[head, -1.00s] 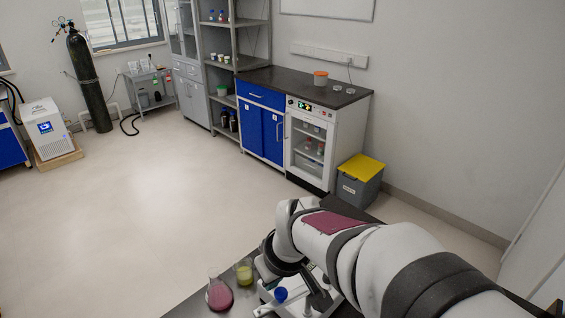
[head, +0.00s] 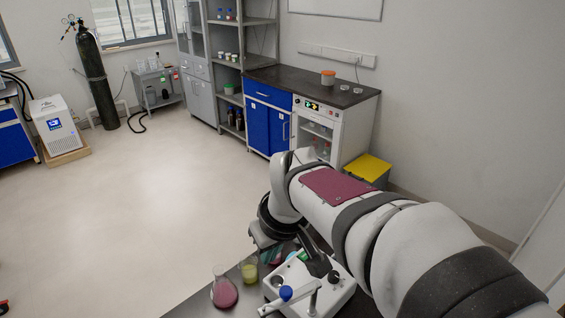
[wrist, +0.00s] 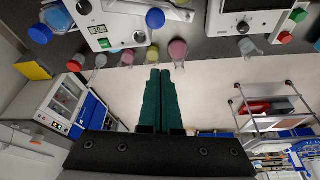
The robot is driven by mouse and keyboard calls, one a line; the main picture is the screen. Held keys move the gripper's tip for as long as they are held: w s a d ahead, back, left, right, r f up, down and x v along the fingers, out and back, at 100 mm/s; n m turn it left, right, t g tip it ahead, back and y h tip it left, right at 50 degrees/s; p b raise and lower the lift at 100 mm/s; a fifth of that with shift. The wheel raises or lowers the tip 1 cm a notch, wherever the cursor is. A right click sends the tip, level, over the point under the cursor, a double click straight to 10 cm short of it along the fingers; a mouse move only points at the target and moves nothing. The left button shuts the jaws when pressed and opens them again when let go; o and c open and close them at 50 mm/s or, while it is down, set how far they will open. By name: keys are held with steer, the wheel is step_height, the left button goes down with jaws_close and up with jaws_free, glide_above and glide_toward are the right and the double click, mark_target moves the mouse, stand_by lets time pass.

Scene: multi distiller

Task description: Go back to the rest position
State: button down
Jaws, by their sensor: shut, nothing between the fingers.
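My gripper (wrist: 160,75) shows in the wrist view as two green fingers pressed together, with nothing between them. The fingers point toward the bench with the glassware, which lies along the top of that view. In the head view my arm reaches in from the lower right over the dark bench (head: 205,300). The gripper itself is mostly hidden there behind my wrist. The fingertips appear apart from the flasks, though the pink flask (wrist: 177,52) is close to them in the wrist picture.
A conical flask of pink liquid (head: 224,290) and a beaker of yellow liquid (head: 249,273) stand on the bench. A white device (head: 335,297) with a blue knob (head: 286,293) stands beside them under my arm. Open floor (head: 150,200) lies beyond the bench.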

steer(key=s+d+f+m+g, duration=0.1)
steer(key=s+d+m, duration=0.2)
steer(key=s, duration=0.5)
steer(key=s+d+f+m+g, duration=0.1)
steer(key=s+d+f+m, duration=0.1)
steer(key=s+m, duration=0.3)
steer(key=s+d+f+m+g, duration=0.1)
steer(key=s+d+m, duration=0.3)
steer(key=s, duration=0.6)
steer(key=shift+s+d+f, duration=0.3)
steer(key=shift+s+f, duration=0.05)
steer(key=shift+f, duration=0.05)
